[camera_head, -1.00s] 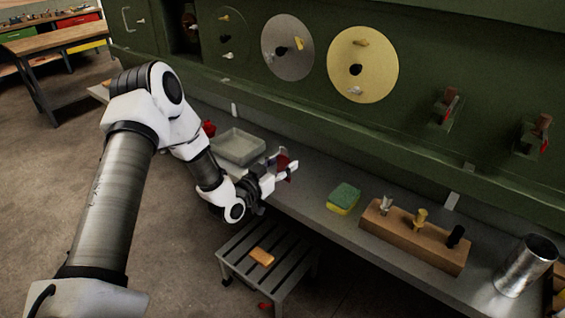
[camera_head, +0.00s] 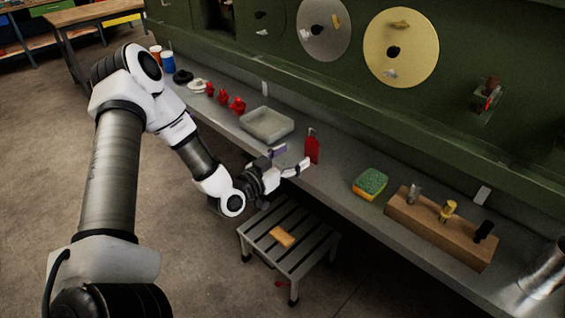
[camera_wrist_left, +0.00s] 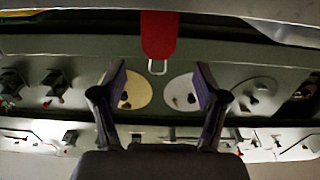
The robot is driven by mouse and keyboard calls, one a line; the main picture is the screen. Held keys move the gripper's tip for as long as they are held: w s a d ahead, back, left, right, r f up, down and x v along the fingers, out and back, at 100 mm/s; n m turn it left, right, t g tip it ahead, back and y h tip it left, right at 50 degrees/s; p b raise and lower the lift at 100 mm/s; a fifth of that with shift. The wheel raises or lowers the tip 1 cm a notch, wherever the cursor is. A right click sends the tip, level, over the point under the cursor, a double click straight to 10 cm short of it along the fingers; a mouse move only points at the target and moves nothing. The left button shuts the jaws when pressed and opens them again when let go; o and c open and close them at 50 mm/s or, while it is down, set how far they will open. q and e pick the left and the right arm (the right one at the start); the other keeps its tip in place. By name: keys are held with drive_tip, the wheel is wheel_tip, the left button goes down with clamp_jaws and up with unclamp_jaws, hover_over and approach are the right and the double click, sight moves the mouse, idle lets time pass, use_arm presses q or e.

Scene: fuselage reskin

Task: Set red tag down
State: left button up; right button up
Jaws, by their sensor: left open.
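The red tag (camera_head: 312,149) stands upright on the grey ledge (camera_head: 340,178), with a small wire loop at its top. My left gripper (camera_head: 291,158) is open and empty, just to the left of the tag in the head view. In the left wrist view, which looks upside down, the tag (camera_wrist_left: 158,36) shows at the top centre, beyond the spread fingertips (camera_wrist_left: 160,82) and apart from them. My right gripper is not in view.
A grey tray (camera_head: 266,124) lies left of the tag, with several red items (camera_head: 224,97) beyond it. A green-yellow sponge (camera_head: 370,184) and a wooden block with tools (camera_head: 440,228) lie to the right. A slatted stool (camera_head: 290,240) stands below.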

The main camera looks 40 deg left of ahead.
use_arm(q)
drive_tip(key=s+d+f+g+h, duration=0.1)
drive_tip(key=s+d+f+g, duration=0.55)
drive_tip(key=f, duration=0.25)
drive_tip(key=s+d+f+g, duration=0.55)
drive_tip(key=s+f, duration=0.25)
drive_tip(key=f, duration=0.2)
drive_tip(key=s+d+f+g+y, duration=0.1)
drive_tip(key=s+f+g, duration=0.2)
drive_tip(key=s, duration=0.5)
drive_tip(key=s+d+f+n+g+y, duration=0.1)
drive_tip(key=s+f+g, duration=0.2)
drive_tip(key=s, duration=0.4)
drive_tip(key=shift+s+d+y+p, duration=0.3)
drive_tip(key=shift+s+d+p, duration=0.05)
drive_tip(key=shift+d, duration=0.05)
drive_tip(key=shift+w, duration=0.1)
